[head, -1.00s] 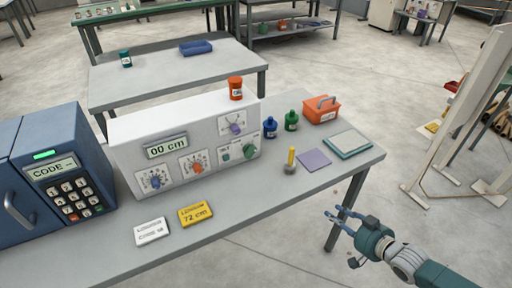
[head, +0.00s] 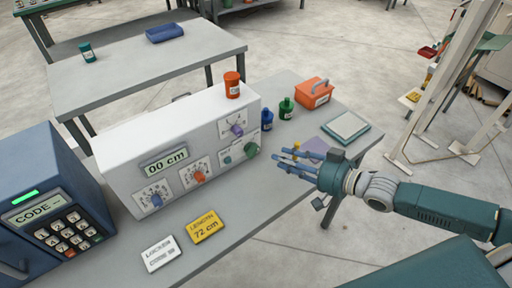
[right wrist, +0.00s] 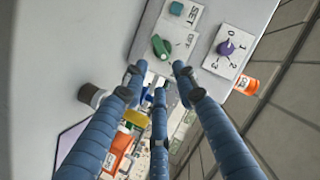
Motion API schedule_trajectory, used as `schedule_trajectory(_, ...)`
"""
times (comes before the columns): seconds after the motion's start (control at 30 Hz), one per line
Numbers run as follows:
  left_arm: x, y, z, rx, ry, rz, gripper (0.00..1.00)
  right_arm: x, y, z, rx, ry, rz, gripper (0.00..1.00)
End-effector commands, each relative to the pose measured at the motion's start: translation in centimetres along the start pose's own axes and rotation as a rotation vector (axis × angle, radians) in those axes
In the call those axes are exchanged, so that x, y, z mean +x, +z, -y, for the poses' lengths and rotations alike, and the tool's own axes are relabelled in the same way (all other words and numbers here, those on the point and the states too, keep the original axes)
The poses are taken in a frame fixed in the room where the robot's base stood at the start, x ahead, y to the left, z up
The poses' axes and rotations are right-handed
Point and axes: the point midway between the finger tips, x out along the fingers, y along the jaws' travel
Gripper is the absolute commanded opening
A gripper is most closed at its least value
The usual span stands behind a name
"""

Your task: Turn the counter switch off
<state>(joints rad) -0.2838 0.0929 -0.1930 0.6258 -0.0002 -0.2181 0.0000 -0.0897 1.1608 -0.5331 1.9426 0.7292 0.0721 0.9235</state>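The white winder box (head: 120,160) stands on the grey bench with a "00 cm" display (head: 166,162) on its front. On its right part is a small panel with a green knob (head: 251,149) and a small teal button. In the right wrist view the green knob (right wrist: 161,47) sits by lettering that seems to read "OFF", and the teal button (right wrist: 176,9) by "SET". A purple dial (right wrist: 226,47) with numbers is beside them. My right gripper (head: 285,162) is open and empty, its blue fingers apart, in front of and right of the panel. My left gripper is out of view.
A blue keypad box (head: 50,190) stands at the left. White (head: 160,254) and yellow (head: 206,226) cards lie in front of the winder. An orange bottle (head: 232,85) stands on top.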

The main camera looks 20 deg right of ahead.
Motion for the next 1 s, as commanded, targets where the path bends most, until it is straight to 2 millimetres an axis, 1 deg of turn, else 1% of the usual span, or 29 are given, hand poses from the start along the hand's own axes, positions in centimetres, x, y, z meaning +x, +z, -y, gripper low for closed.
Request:
schedule_trajectory(0.03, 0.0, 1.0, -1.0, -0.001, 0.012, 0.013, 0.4, 0.8, -0.2, 0.1, -0.001, -0.004, -0.004, 0.29)
schedule_trajectory(0.1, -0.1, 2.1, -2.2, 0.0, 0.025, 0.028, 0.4, 1.8, -0.2, 0.2, -0.003, -0.005, -0.004, 0.29)
schedule_trajectory(0.2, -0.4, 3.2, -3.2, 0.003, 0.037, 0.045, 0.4, 3.6, -0.3, 0.3, -0.001, -0.004, -0.005, 0.29)
schedule_trajectory(0.27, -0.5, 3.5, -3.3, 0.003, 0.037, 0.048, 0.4, 4.7, -0.3, 0.3, -0.002, -0.004, -0.003, 0.29)
schedule_trajectory(0.37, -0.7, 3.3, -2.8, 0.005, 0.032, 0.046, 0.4, 6.6, -0.3, 0.3, -0.002, -0.004, -0.004, 0.29)
schedule_trajectory(0.5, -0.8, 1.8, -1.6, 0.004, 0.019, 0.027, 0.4, 8.4, -0.2, 0.2, -0.002, -0.002, -0.002, 0.29)
schedule_trajectory(0.6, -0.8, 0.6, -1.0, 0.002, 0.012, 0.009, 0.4, 9.2, -0.1, 0.1, -0.002, -0.001, -0.001, 0.29)
schedule_trajectory(0.67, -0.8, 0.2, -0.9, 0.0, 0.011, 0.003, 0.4, 9.4, -0.1, 0.1, -0.002, 0.0, 0.0, 0.29)
schedule_trajectory(0.77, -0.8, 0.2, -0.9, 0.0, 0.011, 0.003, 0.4, 9.6, 0.0, 0.1, -0.002, 0.0, 0.001, 0.29)
schedule_trajectory(0.93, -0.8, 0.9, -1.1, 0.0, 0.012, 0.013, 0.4, 9.6, 0.0, 0.1, -0.002, 0.0, 0.001, 0.29)
schedule_trajectory(0.97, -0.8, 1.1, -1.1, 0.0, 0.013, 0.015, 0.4, 9.6, 0.0, 0.1, -0.002, 0.0, 0.001, 0.27)
schedule_trajectory(1.0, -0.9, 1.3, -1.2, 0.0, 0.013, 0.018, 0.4, 9.6, 0.0, 0.1, -0.002, 0.0, 0.001, 0.19)
